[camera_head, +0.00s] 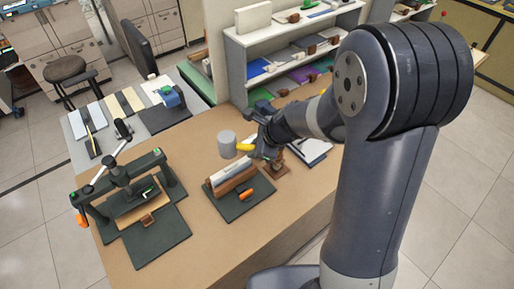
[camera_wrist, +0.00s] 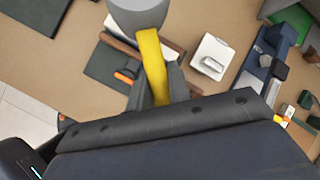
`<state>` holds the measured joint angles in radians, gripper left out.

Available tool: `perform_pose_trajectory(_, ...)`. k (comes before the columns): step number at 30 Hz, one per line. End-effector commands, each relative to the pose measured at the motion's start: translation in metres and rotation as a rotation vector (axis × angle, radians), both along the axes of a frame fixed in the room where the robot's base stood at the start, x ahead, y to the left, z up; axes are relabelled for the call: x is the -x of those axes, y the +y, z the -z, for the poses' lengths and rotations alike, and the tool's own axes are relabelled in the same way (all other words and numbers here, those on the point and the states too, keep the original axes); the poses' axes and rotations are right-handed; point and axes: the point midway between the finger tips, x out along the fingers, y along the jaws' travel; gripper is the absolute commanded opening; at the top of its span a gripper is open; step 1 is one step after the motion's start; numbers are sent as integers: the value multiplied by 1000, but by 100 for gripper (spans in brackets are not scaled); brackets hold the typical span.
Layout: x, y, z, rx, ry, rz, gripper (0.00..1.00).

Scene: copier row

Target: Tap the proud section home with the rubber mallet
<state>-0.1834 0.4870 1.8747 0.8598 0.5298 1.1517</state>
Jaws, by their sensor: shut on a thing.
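My gripper (camera_head: 262,149) is shut on the yellow handle of the rubber mallet, whose grey cylindrical head (camera_head: 227,143) is held above the bench. In the wrist view the mallet handle (camera_wrist: 151,58) runs up from between the fingers to the grey head (camera_wrist: 138,10) at the top edge. Below the mallet in the head view, a wooden holder (camera_head: 234,181) with a pale, long piece (camera_head: 228,172) in it stands on a dark green mat (camera_head: 236,212). The mallet head appears apart from it. I cannot tell which section stands proud; the mallet partly covers the holder in the wrist view.
An orange-handled item (camera_head: 246,195) lies on the mat in front of the holder. A dark press (camera_head: 168,183) with a lever stands at the left. A wooden stand (camera_head: 277,170) and a clipboard (camera_head: 314,152) are at the right. A shelf unit (camera_head: 238,75) stands behind.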

Motion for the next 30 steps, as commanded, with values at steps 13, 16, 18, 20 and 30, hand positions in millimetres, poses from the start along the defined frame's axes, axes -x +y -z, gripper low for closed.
perform_pose_trajectory(13, 0, 0, 27, -2, 0, -1, 0)
perform_pose_trajectory(16, 0, 0, 39, -2, 1, -1, 0)
perform_pose_trajectory(18, 0, 0, 47, -2, 0, -2, 0)
perform_pose_trajectory(20, 0, 0, 54, -2, 0, -2, 0)
perform_pose_trajectory(30, 0, 0, 41, -1, -1, -2, 0)
